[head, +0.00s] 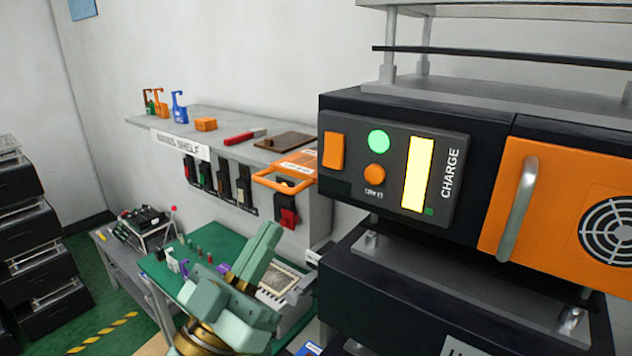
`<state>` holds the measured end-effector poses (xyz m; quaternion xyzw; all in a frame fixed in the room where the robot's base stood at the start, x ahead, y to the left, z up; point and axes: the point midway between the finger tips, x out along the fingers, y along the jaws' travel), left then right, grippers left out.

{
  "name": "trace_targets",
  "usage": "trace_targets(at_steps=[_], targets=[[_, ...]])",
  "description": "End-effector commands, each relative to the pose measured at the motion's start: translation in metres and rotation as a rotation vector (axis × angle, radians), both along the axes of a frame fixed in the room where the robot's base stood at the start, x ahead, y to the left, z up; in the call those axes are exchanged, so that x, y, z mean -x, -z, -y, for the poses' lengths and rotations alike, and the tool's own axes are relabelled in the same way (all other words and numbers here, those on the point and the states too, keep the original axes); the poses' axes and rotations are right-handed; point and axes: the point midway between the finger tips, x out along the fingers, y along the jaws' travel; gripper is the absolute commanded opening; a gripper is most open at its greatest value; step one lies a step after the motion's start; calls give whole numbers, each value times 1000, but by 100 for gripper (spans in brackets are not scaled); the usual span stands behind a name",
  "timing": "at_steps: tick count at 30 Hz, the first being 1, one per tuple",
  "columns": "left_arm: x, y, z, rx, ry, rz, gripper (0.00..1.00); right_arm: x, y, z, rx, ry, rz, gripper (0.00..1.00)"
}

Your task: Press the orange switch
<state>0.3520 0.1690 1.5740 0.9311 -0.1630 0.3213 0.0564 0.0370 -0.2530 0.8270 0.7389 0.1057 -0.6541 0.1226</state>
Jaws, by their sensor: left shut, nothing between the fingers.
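A dark control panel (447,150) marked CHARGE is on the front of a black machine at the right. An orange rectangular rocker switch (333,151) is at its left end. A round orange button (375,174) sits right of it, under a round green light (378,141). A tall bright yellow bar (417,175) is farther right. My left gripper (265,238) is shut and empty at the bottom centre, below and left of the panel and apart from it. My right gripper is out of view.
An orange door (560,205) with a metal handle (517,208) is right of the panel. A grey shelf (225,118) with locks and an orange frame (285,179) is on the wall at left. A green-topped bench (205,237) with small parts is below it. Black drawers (30,235) stand far left.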

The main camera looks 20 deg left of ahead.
Motion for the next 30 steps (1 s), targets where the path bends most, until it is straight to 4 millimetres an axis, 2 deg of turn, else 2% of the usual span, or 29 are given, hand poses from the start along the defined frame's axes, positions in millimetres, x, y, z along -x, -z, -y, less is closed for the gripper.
trace_targets(at_steps=[5,10,12,14,21,30], targets=[[-24,-19,9,5,3,10,0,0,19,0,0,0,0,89],[-42,-31,16,4,2,8,0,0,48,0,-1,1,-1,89],[-54,-49,20,3,3,1,0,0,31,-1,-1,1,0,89],[-63,-57,23,2,3,1,0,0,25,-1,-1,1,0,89],[-92,-48,34,1,3,-2,0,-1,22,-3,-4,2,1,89],[-98,-45,36,1,2,-1,0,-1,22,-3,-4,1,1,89]])
